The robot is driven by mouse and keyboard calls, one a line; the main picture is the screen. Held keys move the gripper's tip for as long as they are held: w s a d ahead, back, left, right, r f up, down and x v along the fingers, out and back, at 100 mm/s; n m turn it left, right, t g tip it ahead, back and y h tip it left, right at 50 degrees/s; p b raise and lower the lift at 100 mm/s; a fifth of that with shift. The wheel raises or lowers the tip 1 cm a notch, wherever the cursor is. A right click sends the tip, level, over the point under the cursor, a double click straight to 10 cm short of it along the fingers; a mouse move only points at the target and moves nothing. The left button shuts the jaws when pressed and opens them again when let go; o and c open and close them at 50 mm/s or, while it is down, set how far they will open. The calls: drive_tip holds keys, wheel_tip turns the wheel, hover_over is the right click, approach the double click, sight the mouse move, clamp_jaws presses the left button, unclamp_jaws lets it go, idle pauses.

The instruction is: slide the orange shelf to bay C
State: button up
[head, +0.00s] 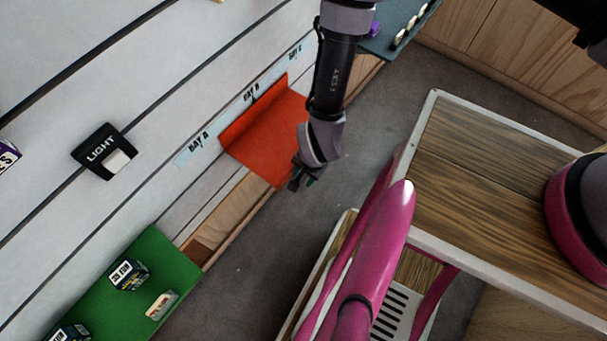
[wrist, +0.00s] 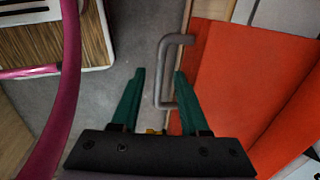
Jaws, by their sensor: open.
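The orange shelf (head: 262,130) sticks out from the slatted wall below the BAY B label (head: 251,92). The BAY C label (head: 294,53) is farther up and right, partly beside my arm. In the wrist view the orange shelf (wrist: 238,80) fills the right side, and a grey bar handle (wrist: 162,58) stands out from its edge. My gripper (head: 297,184) is at the shelf's outer edge. In the wrist view its open green fingers (wrist: 159,76) lie on either side of the handle bar. I cannot tell whether they touch it.
A green shelf (head: 165,262) with small boxes is at lower left. A dark teal shelf (head: 381,42) with small items is beyond bay C. A wood-topped cart (head: 470,170) with a pink frame stands to the right. Grey floor (head: 375,110) lies between. A LIGHT switch (head: 103,151) is on the wall.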

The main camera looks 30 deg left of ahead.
clamp_jaws()
idle(1.4)
